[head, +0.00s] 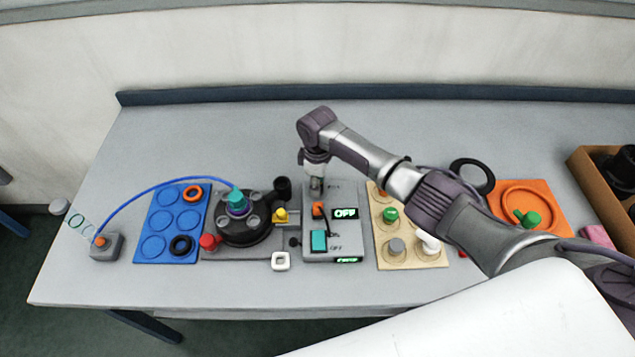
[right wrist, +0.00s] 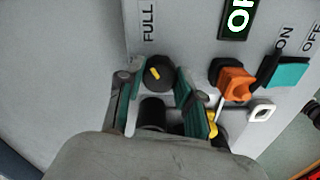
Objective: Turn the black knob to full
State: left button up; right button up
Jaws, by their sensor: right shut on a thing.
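The black knob (right wrist: 158,73) has a short yellow mark on its top and sits on the grey control box (head: 337,255). A "FULL" label (right wrist: 148,22) is printed near it in the right wrist view. My right gripper (right wrist: 157,84) reaches down at the back left of the box, with its two fingers on either side of the knob, shut on it. In the head view my right gripper (head: 316,186) hides the knob. My left gripper is in neither view.
Beside the knob are an orange switch (right wrist: 234,82) and a teal switch (head: 319,241). The black round tank (head: 245,229) with a blue hose stands left of the box. A beige tray (head: 421,260) with several coloured pieces is to the right. The table's back is clear.

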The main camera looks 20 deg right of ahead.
jog(key=o, duration=1.2)
jog(key=shift+c, duration=0.2)
jog(key=shift+r, duration=0.15)
notch_tip(320, 180, up, 12)
jog(key=shift+s+f, duration=0.1)
jog(key=shift+f, duration=0.1)
